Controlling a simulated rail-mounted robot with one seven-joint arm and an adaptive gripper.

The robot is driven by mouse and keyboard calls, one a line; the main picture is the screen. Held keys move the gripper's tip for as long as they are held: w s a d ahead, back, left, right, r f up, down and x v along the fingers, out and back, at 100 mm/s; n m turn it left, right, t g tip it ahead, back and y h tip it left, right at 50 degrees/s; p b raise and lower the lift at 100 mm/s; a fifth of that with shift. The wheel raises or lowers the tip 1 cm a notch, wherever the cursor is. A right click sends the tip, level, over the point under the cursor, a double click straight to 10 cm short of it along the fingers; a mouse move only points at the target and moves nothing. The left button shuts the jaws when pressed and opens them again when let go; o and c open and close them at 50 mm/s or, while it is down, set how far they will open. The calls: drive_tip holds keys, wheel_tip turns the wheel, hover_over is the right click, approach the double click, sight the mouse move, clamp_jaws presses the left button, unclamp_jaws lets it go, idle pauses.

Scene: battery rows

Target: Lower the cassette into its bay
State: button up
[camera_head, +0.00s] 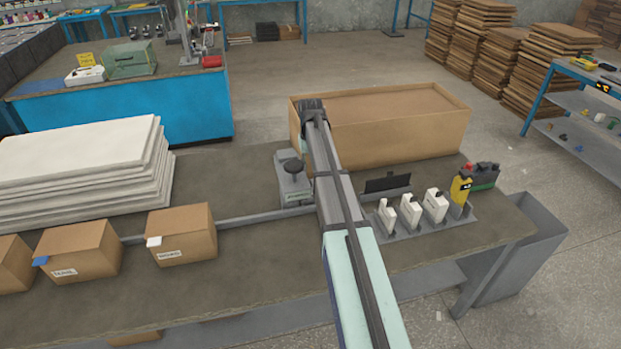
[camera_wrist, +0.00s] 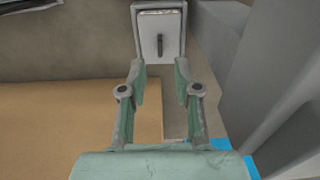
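My gripper (camera_wrist: 160,68) is open and empty in the wrist view, its two green fingers apart. Past the fingertips is a grey housing (camera_wrist: 139,42) with a pale plate (camera_wrist: 149,34) and a dark upright handle (camera_wrist: 160,44) in it. This seems to be the grey unit (camera_head: 294,187) with a black knob (camera_head: 293,166), left of my arm in the head view. I cannot tell whether the plate is the cassette seated in its bay. White upright pieces (camera_head: 410,210) stand in a grey rack (camera_head: 443,223), beside a yellow one (camera_head: 460,190). My arm hides my gripper in the head view.
A black panel (camera_head: 388,183) is right of the arm. Small cartons (camera_head: 180,236) and stacked white boards (camera_head: 80,170) are at left.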

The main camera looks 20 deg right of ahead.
wheel_tip(320, 180, up, 6)
drive_tip(key=b, duration=0.1)
drive_tip(key=shift+r, duration=0.15)
idle(0.4)
